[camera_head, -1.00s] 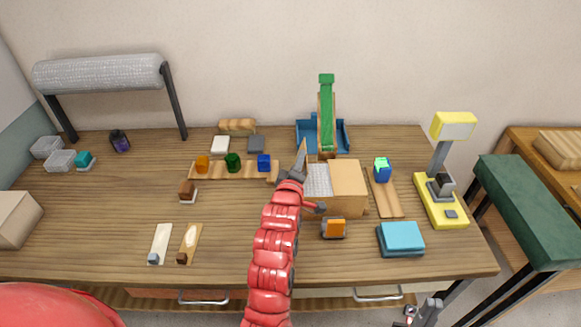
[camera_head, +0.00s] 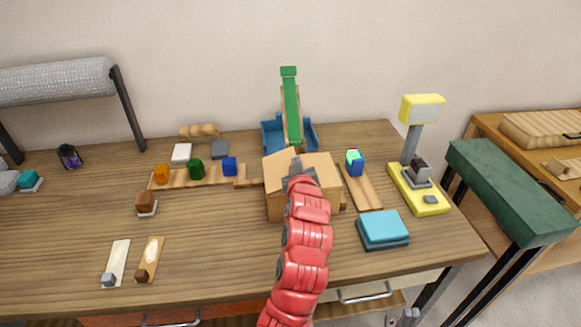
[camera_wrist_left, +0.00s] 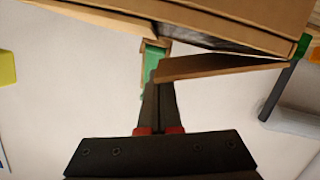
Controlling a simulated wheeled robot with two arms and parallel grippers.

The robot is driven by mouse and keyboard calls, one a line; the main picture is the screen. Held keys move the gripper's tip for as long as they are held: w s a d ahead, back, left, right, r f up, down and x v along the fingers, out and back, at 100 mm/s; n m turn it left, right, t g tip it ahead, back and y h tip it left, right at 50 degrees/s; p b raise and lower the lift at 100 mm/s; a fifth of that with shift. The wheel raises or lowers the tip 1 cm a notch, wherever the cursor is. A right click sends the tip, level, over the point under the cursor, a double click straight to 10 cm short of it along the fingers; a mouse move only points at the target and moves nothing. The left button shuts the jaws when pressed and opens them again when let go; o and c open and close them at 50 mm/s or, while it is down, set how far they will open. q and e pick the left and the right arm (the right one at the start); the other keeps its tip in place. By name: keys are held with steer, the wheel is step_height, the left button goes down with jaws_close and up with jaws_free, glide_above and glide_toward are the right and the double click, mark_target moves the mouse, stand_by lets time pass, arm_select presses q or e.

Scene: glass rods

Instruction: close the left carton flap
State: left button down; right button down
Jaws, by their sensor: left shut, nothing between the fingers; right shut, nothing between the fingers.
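The tan carton (camera_head: 275,205) stands on the table right of centre. Its left flap (camera_head: 277,163) leans inward over the top, beside the flat right flap (camera_head: 323,170). In the left wrist view the left flap (camera_wrist_left: 215,68) is tilted, with a dark gap between it and the carton (camera_wrist_left: 210,25). My left gripper (camera_head: 296,166) is shut and empty at the flap; it also shows in the wrist view (camera_wrist_left: 158,88), close to the flap's edge. Whether they touch is unclear. My right gripper (camera_head: 408,317) is shut and empty at the bottom edge, partly cut off.
A blue tray with a green chute (camera_head: 290,105) stands behind the carton. A wooden strip with a blue-green block (camera_head: 355,162), a teal stack (camera_head: 383,229) and a yellow stand (camera_head: 420,190) are to its right. Coloured blocks sit left.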

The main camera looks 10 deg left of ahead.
arm_select(q)
steer(key=shift+w+d+f+m+b, duration=0.1)
steer(key=shift+d+f+m+b, duration=0.15)
steer(key=shift+f+m+b, duration=0.25)
steer(key=shift+d+f+m+b, duration=0.2)
steer(key=shift+f+m+b, duration=0.15)
steer(key=shift+f+m, duration=0.15)
steer(key=shift+y, duration=0.4)
steer(key=shift+r, duration=0.1)
